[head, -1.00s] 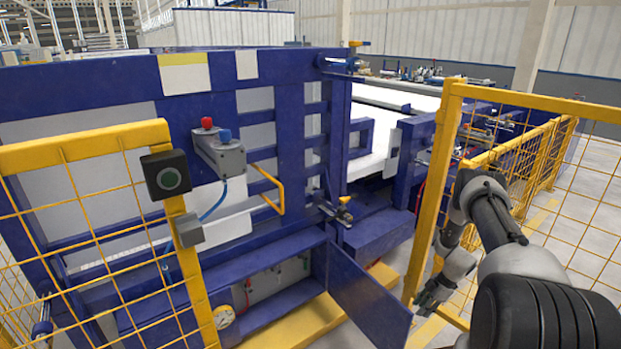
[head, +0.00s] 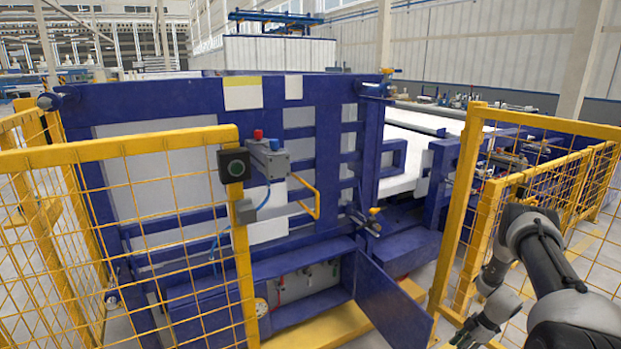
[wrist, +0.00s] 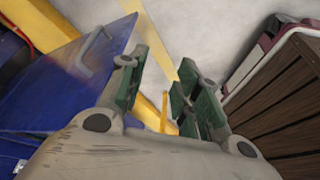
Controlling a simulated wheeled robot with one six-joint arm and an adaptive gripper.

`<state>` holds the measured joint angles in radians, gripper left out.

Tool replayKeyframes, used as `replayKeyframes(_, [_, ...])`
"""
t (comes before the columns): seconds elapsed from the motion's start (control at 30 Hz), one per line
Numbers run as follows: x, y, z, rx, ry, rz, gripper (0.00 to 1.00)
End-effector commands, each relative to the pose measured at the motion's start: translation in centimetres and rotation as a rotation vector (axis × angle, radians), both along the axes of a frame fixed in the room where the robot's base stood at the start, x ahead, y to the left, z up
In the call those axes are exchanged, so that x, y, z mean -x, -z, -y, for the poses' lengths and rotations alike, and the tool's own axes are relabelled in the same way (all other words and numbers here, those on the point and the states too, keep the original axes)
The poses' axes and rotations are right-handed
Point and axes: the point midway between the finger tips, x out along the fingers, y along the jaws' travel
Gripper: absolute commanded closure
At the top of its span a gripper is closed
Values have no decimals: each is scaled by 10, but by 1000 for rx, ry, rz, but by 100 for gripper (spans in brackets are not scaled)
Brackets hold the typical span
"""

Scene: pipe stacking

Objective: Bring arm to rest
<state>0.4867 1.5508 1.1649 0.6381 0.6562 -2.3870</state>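My gripper (wrist: 160,88) shows in the wrist view with its two green-padded fingers apart and nothing between them. Pale floor with a yellow line lies beyond the fingers. In the head view my arm hangs at the lower right, in front of the yellow mesh fence. The gripper end (head: 468,338) is small and partly cut off at the bottom edge there.
A large blue machine (head: 205,100) fills the middle, with an open blue door panel (head: 393,298) low at its front. Yellow mesh fences (head: 95,150) stand left and right. In the wrist view a brown slatted thing (wrist: 285,105) is at right.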

Motion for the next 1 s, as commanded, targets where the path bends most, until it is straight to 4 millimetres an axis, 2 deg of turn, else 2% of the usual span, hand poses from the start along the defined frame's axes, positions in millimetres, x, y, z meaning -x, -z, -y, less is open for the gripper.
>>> replayKeyframes(0.37, [11, 0, -5, -33, 250, -140, 67])
replayKeyframes(0.57, [51, 4, -21, -59, 452, -334, 67])
replayKeyframes(0.67, [74, -4, -29, -60, 563, -449, 67])
replayKeyframes(0.77, [88, -27, -32, -44, 686, -556, 67])
replayKeyframes(0.83, [94, -55, -34, -23, 776, -629, 67])
replayKeyframes(0.97, [98, -121, -36, 39, 938, -734, 67])
replayKeyframes(1.0, [98, -144, -37, 59, 985, -756, 67])
